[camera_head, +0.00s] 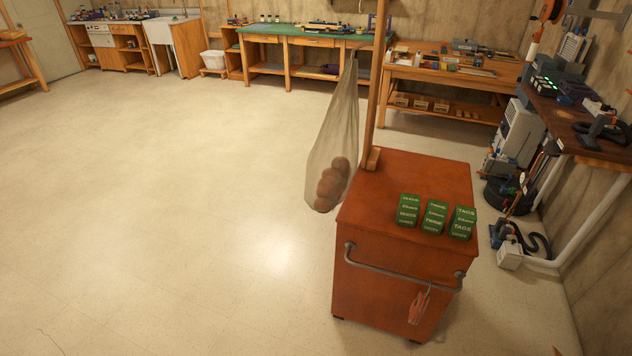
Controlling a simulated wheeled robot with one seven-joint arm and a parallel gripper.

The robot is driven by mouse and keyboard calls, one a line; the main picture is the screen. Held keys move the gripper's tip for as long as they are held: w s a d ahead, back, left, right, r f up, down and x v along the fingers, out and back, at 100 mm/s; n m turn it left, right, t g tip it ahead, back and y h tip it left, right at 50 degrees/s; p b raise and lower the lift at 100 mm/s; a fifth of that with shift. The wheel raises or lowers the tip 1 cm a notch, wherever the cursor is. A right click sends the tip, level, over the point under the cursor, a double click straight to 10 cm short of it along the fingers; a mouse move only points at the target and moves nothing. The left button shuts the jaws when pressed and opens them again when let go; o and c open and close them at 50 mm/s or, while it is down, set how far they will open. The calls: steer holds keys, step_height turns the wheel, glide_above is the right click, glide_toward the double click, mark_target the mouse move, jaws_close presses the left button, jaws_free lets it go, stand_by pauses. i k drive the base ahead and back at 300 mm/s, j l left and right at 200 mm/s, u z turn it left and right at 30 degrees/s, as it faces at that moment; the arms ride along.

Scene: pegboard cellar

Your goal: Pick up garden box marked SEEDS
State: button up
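Three green garden boxes stand in a row on top of a reddish-brown wooden cabinet (385,180). The right box (462,223) reads TAGS. The middle box (434,217) appears to read TWINE. The lettering on the left box (408,210) is small and blurred; it may read SEEDS, but I cannot be sure. The boxes stand close together near the cabinet's front right part. My gripper is not in view.
A net bag of round brown things (333,180) hangs from a wooden post (378,80) at the cabinet's back left. Workbenches line the walls. Open floor (170,220) lies to the left.

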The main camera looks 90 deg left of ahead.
mark_target(409, 207)
steer(key=u, duration=1.7)
steer(key=i+j+z, duration=0.15)
steer(key=i+j, duration=0.15)
steer(key=i+j+z, duration=0.1)
steer(key=i+j, duration=0.15)
steer(key=j, duration=0.15)
steer(key=i+j+z, duration=0.15)
steer(key=j, duration=0.25)
steer(key=i+j+z, duration=0.15)
steer(key=i+j, duration=0.15)
steer(key=i+j+z, duration=0.15)
steer(key=i+j, duration=0.45)
steer(key=i, duration=0.05)
